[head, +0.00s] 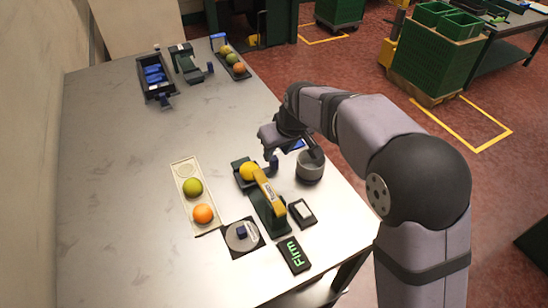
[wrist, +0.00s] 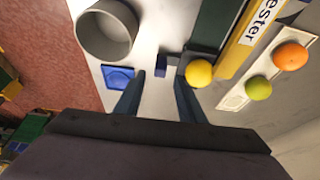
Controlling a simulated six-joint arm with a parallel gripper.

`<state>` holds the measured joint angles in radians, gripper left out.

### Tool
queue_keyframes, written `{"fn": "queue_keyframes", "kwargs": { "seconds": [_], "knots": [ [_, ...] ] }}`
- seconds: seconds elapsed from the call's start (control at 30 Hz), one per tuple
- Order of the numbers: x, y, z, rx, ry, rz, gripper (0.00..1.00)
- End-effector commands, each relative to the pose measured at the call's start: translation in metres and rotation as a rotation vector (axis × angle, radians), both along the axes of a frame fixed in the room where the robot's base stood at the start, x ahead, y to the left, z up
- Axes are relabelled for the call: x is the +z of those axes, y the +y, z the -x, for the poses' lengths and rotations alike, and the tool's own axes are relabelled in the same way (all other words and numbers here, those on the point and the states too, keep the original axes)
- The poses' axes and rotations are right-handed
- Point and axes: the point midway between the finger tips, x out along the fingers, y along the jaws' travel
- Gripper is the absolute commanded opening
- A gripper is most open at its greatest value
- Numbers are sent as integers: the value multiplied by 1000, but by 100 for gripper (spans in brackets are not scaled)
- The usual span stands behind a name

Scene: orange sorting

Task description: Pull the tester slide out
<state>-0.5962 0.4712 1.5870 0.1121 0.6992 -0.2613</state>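The tester (head: 267,203) is a green base with a yellow arm; it also shows in the wrist view (wrist: 245,42). A yellow fruit (head: 249,172) sits on the dark slide (head: 237,163) at the tester's far end; the fruit also shows in the wrist view (wrist: 199,73). A small dark blue handle (wrist: 162,64) sticks out from the slide side. My gripper (wrist: 160,76) is open, its fingers pointing toward the handle, one on either side of its line. In the head view my gripper (head: 271,160) is right beside the slide. Contact cannot be told.
A display (head: 293,255) reads "Firm". A grey cup (head: 310,168) stands close right of my gripper, by a blue pad (wrist: 117,77). A cream tray (head: 185,210) holds a green and an orange fruit. A round dial (head: 241,237) is in front. The table's left side is clear.

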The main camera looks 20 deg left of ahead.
Motion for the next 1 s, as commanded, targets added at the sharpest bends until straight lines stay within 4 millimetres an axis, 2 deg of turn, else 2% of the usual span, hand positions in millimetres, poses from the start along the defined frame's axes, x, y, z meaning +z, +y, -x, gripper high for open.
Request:
{"fn": "queue_keyframes", "kwargs": {
  "seconds": [0.2,0.4,0.83,0.9,1.0],
  "knots": [
    [-27,8,-7,0,3,2,36],
    [-46,14,-13,0,3,1,36],
    [-54,16,-15,0,1,1,36],
    [-54,16,-15,0,1,1,19],
    [-54,16,-15,0,1,1,0]
  ]
}}
